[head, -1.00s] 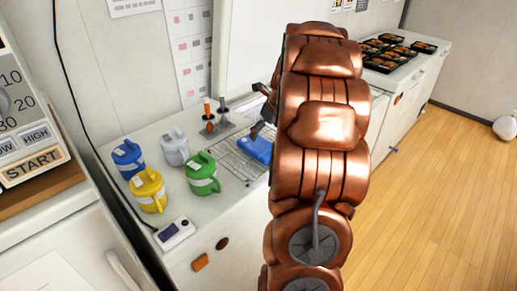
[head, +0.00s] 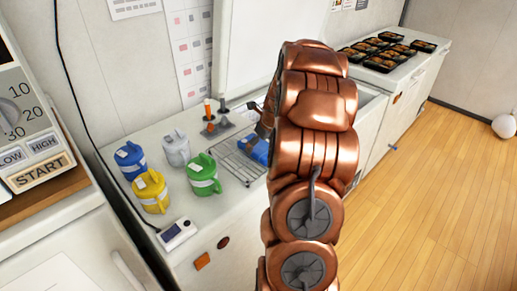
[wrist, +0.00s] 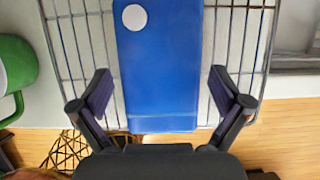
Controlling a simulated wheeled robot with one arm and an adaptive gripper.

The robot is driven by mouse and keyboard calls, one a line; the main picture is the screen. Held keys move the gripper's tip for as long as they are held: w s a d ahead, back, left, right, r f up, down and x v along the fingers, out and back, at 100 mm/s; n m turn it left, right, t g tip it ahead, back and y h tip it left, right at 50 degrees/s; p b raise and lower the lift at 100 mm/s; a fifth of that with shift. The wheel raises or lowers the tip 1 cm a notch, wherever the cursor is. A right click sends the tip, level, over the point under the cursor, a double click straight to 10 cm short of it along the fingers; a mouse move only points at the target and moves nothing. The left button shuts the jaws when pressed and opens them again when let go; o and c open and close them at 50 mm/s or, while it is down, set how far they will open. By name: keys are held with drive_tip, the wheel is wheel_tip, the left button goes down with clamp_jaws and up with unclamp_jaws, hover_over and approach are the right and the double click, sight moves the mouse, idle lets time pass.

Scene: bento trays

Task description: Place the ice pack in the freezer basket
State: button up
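The blue ice pack (wrist: 160,75), with a white round spot, lies on a wire rack (wrist: 70,40) in the wrist view. In the head view the ice pack (head: 258,149) is partly hidden by my arm. My gripper (wrist: 159,80) is open, with one finger on each side of the pack and gaps on both sides. In the head view my gripper (head: 262,120) is just above the pack, partly hidden. A dark wire mesh (wrist: 67,152) shows at the wrist view's lower left; I cannot tell whether it is the freezer basket.
Blue (head: 131,159), grey (head: 176,149), yellow (head: 151,191) and green (head: 203,175) jugs stand left of the rack. Behind them is a grey stand (head: 217,128). A small white device (head: 177,233) lies at the counter's front. Black food trays (head: 383,62) sit at back right.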

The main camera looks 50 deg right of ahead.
drive_tip(key=c, duration=1.2)
